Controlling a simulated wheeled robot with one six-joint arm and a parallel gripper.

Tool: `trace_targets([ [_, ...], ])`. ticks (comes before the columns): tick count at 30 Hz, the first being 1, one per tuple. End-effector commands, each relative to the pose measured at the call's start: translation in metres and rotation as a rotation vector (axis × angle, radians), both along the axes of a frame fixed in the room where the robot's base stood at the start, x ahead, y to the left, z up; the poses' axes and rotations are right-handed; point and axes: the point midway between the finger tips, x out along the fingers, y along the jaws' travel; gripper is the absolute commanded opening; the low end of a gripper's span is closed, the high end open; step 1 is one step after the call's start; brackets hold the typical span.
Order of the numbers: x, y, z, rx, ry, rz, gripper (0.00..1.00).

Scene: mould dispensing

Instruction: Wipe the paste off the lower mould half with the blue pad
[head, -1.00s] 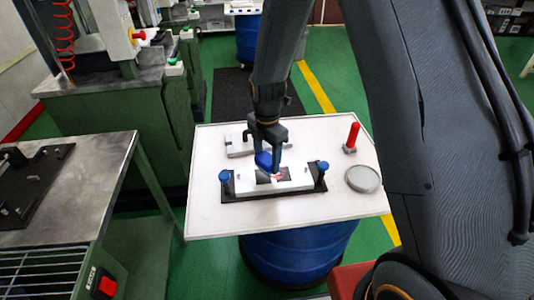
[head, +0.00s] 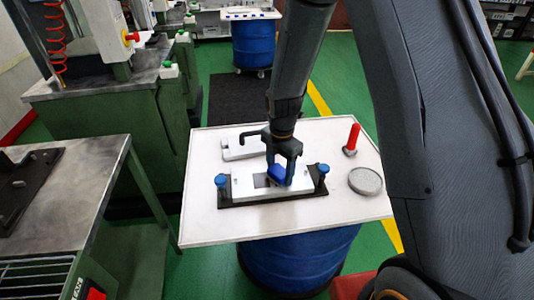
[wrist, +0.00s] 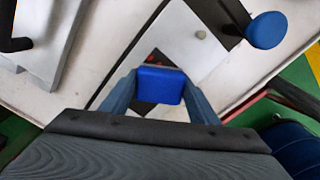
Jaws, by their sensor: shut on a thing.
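The lower mould half (head: 243,186) is a pale block on a black base plate (head: 234,202), lying on the white table top. It has a dark square recess, and blue-topped posts stand at both ends. My gripper (head: 280,180) is shut on the blue pad (head: 276,174), low over the right part of the recess. In the wrist view the blue pad (wrist: 160,85) sits between the fingers and covers part of the dark recess (wrist: 158,58). I cannot tell whether the pad touches the mould.
Another pale mould piece (head: 232,153) with a dark handle lies behind. A red-handled tool (head: 351,140) and a round grey dish (head: 365,181) are at the right. The table front (head: 260,224) is clear. A steel bench (head: 87,190) stands at left.

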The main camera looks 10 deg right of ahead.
Motion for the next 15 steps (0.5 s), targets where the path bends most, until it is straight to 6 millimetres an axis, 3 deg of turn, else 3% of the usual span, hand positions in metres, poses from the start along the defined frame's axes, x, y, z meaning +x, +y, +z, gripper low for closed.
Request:
trace_targets([
  [8, 0.0, -0.019, 0.0, 0.001, -0.001, 0.008, 0.34],
  [15, 0.0, -0.001, 0.001, 0.0, -0.001, 0.003, 0.34],
])
